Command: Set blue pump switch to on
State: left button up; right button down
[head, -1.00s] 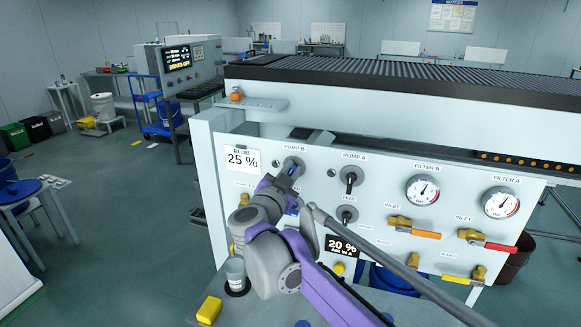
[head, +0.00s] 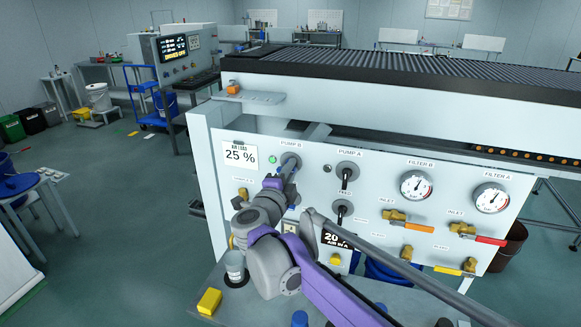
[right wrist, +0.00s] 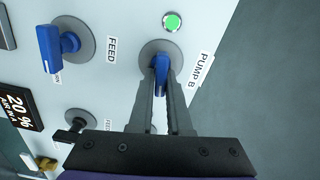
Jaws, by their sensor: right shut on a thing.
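The blue pump switch (right wrist: 160,88), labelled PUMP B, has a blue handle on a round grey plate. My right gripper (right wrist: 161,78) is shut on that handle, with one finger on each side. In the head view the right gripper (head: 288,172) is at the PUMP B plate (head: 291,160) and hides most of the handle. A small lamp beside the switch glows green in the right wrist view (right wrist: 173,22) and in the head view (head: 272,160). My left gripper is not in view.
A second blue-handled switch (right wrist: 52,48), by a FEED label, sits close beside. The black PUMP A switch (head: 346,175) is to the right. Gauges (head: 417,185) and valves with orange (head: 418,227) and red levers are further right. A yellow block (head: 209,301) lies on the front ledge.

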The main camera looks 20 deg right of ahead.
jog(key=shift+f+m, duration=0.15)
jog(key=shift+m, duration=0.65)
jog(key=c, duration=0.9)
grip_release()
jog(key=shift+s, duration=0.1)
jog(key=v, duration=1)
jog(key=shift+s+a+b, duration=0.25)
jog(key=shift+a+b, duration=0.05)
